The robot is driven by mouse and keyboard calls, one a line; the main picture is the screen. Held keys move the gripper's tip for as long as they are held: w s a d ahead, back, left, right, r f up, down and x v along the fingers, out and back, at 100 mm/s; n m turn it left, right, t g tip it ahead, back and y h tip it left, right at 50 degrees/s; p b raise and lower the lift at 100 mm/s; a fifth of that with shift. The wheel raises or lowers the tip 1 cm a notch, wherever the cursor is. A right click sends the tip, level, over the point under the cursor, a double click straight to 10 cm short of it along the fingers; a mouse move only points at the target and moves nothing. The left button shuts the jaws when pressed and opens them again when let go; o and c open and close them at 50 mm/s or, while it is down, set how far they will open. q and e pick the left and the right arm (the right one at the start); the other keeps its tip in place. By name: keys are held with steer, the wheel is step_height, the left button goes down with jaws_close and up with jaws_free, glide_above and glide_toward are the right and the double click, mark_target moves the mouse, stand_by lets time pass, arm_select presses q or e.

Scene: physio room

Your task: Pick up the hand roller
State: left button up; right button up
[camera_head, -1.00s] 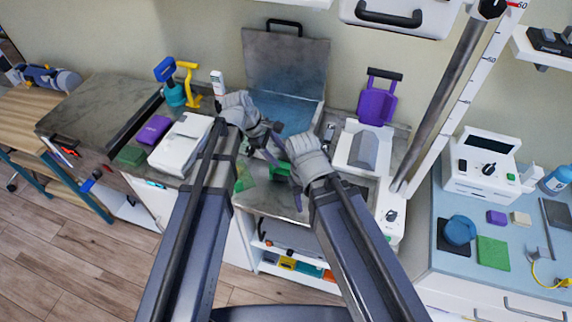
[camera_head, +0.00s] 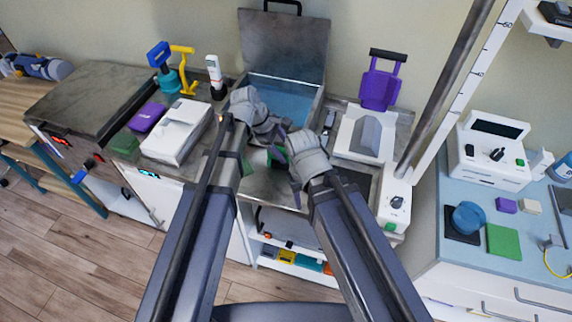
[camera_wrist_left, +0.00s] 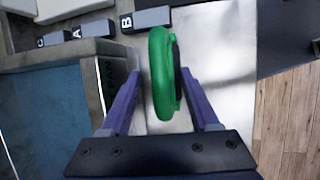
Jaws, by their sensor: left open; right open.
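A green rounded thing with a dark hub, seen nearly edge-on in the left wrist view (camera_wrist_left: 162,75), stands between the open fingers of my left gripper (camera_wrist_left: 160,88). It looks like the hand roller, but I cannot be sure. I see no clear contact with either finger. In the head view a green part (camera_head: 277,157) shows between my two grippers, mostly hidden. My left gripper (camera_head: 280,138) is over the counter in front of the open case. My right gripper (camera_head: 294,190) is open just right of it, its fingers partly hidden by its own body.
The open case (camera_head: 285,50) stands behind the grippers. A white box (camera_head: 178,132) and purple block (camera_head: 147,117) lie left. A white device with a grey curved top (camera_head: 366,135) stands right. Blocks lettered A and B (camera_wrist_left: 152,18) lie near the green thing. The counter's front edge is close.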

arm_select(q)
steer(key=shift+x, duration=0.75)
steer(key=shift+r, duration=0.1)
jaws_close()
